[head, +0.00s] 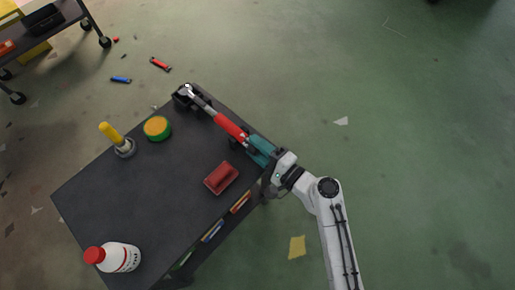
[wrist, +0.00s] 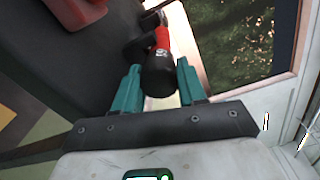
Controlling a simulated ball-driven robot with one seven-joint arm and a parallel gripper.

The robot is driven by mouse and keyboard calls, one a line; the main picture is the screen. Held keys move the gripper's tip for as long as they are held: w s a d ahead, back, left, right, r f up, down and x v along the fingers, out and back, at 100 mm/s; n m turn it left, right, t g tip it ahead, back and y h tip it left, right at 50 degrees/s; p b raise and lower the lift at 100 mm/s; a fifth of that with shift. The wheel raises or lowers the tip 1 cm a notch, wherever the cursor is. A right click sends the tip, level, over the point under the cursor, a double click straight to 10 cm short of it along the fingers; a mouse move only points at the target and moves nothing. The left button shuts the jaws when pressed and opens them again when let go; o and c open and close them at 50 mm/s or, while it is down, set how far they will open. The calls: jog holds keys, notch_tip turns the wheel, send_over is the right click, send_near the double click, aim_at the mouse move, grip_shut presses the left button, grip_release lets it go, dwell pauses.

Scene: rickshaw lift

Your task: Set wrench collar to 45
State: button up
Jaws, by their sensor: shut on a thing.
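The wrench (head: 229,125) lies along the upper-right edge of the dark cart top, with its metal head at the far corner and a red handle. My gripper (head: 262,152), with teal fingers, is at the near end of the wrench. In the wrist view, the wrench's black end collar (wrist: 160,76) sits between the two teal fingers of my gripper (wrist: 160,88), which is shut on it. A small white marking shows where red meets black, too small to read. In the head view my fingers hide the collar.
On the cart top (head: 150,200) are a red block-like object (head: 221,178), a green-and-yellow round tin (head: 157,128), a yellow-handled tool (head: 112,134) and a white bottle (head: 120,257) with a red cap. Tools lie on the floor beyond. Floor at right is mostly clear.

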dwell(0.4)
jog(key=o, duration=1)
jog(key=shift+o, duration=0.3)
jog(key=shift+s+f, duration=0.1)
